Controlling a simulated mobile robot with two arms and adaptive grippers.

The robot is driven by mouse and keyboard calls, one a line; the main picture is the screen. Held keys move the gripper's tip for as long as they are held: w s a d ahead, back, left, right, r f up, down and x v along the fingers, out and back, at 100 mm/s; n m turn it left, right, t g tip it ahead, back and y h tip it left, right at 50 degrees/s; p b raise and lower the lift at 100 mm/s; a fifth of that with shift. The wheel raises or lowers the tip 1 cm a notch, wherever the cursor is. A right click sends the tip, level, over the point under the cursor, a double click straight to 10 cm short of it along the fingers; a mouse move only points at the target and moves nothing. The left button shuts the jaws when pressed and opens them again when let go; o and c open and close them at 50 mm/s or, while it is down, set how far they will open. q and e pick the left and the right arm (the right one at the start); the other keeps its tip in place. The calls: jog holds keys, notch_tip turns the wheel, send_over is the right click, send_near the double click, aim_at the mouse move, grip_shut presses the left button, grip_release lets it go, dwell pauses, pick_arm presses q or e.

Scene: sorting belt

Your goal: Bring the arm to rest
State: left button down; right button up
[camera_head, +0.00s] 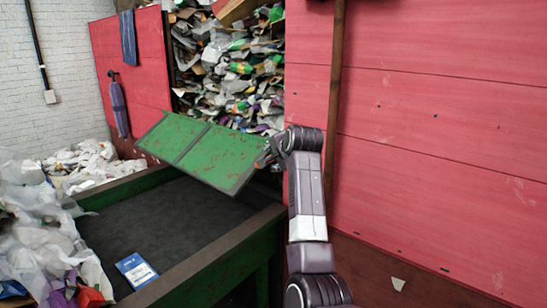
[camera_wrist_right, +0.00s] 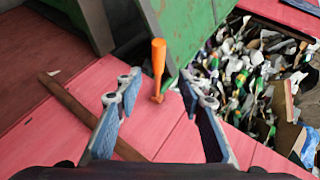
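My right arm reaches up through the head view, and its gripper (camera_head: 266,156) is at the right edge of a tilted green panel (camera_head: 215,155). In the right wrist view my right gripper (camera_wrist_right: 158,88) is open, its two blue-padded fingers spread wide with nothing held between them. An orange handle (camera_wrist_right: 158,58) shows between and beyond the fingertips, close to the green panel (camera_wrist_right: 190,22). I cannot tell how far it is from the fingers. My left gripper is in neither view.
A dark belt (camera_head: 160,225) with green side walls lies at lower left, with a blue-and-white packet (camera_head: 136,270) on it. Plastic waste (camera_head: 40,235) is piled at left. Mixed rubbish (camera_head: 230,70) fills the opening behind the panel. A red wall (camera_head: 440,130) stands at right.

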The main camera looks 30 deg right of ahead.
dwell(0.3)
